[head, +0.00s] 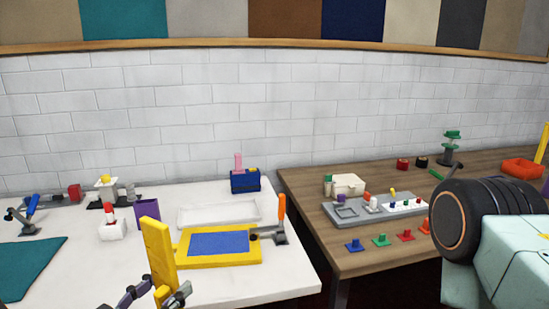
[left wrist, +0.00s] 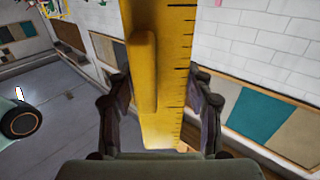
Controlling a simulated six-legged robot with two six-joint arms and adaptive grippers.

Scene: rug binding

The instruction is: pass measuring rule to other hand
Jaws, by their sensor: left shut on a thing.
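The yellow measuring rule (head: 160,250) stands nearly upright at the lower left of the head view. My left gripper (head: 158,293) is shut on its lower part, above the front of the white table. In the left wrist view the rule (left wrist: 178,55) shows its black marks and a raised yellow grip bar (left wrist: 144,72). The fingers of my left gripper (left wrist: 162,105) stand on both sides of the rule. My right gripper is in neither view; only a dark joint and pale link of my arm show at the right of the head view.
The white table (head: 245,283) holds a yellow frame with a blue panel (head: 218,243), a white tray (head: 232,212) and a teal mat (head: 28,265). A wooden table (head: 300,190) on the right holds a grey tray (head: 345,225) and coloured pegs. A dark gap separates the tables.

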